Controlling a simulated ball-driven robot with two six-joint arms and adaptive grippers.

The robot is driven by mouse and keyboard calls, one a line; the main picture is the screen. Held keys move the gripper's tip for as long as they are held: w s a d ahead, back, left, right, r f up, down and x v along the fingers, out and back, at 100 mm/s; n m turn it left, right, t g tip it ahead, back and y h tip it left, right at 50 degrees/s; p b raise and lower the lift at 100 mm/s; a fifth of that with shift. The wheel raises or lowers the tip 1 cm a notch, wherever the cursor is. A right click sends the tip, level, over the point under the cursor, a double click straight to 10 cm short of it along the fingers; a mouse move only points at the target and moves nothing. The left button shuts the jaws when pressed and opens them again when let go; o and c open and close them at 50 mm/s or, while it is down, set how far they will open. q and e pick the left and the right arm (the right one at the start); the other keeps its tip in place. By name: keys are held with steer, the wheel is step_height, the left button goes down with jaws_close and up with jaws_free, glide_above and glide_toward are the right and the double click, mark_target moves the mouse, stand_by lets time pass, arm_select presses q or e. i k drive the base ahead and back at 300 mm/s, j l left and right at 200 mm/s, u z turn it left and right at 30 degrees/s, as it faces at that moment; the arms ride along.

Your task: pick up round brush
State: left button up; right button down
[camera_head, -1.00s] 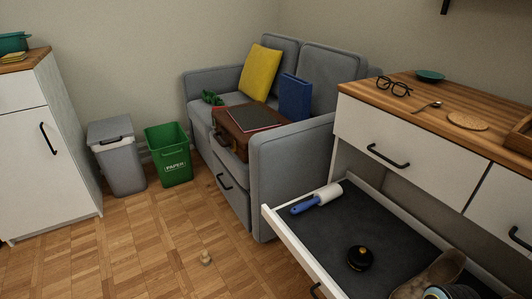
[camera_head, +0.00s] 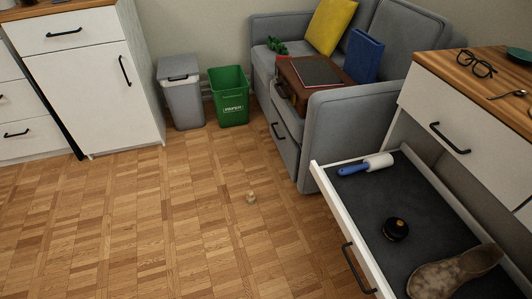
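A small round black object with a brownish top (camera_head: 395,229) lies on the dark lining of the open drawer (camera_head: 345,226); it may be the round brush, but its bristles cannot be made out. A lint roller with a blue handle and white roll (camera_head: 367,164) lies at the drawer's far end. A brown shoe (camera_head: 455,272) lies at the near end. Neither of my grippers is in view.
The drawer juts out from a white cabinet with a wooden top (camera_head: 490,92). A grey sofa (camera_head: 345,120) stands behind it. A small pale object (camera_head: 251,197) lies on the open parquet floor. A grey bin (camera_head: 182,98) and green bin (camera_head: 230,98) stand at the back.

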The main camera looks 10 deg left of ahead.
mark_target(250, 197)
steer(key=i+j+z, duration=0.3)
steer(key=i+j, duration=0.15)
steer(key=j, duration=0.25)
steer(key=i+j+z, duration=0.1)
steer(key=j, duration=0.25)
steer(key=i+j+z, duration=0.15)
steer(key=j, duration=0.25)
steer(key=i+j+z, duration=0.15)
steer(key=j, duration=0.3)
steer(key=i+j+z, duration=0.15)
steer(key=j, duration=0.3)
steer(key=i+j+z, duration=0.15)
steer(key=j, duration=0.3)
steer(key=i+j+z, duration=0.1)
steer(key=j, duration=0.35)
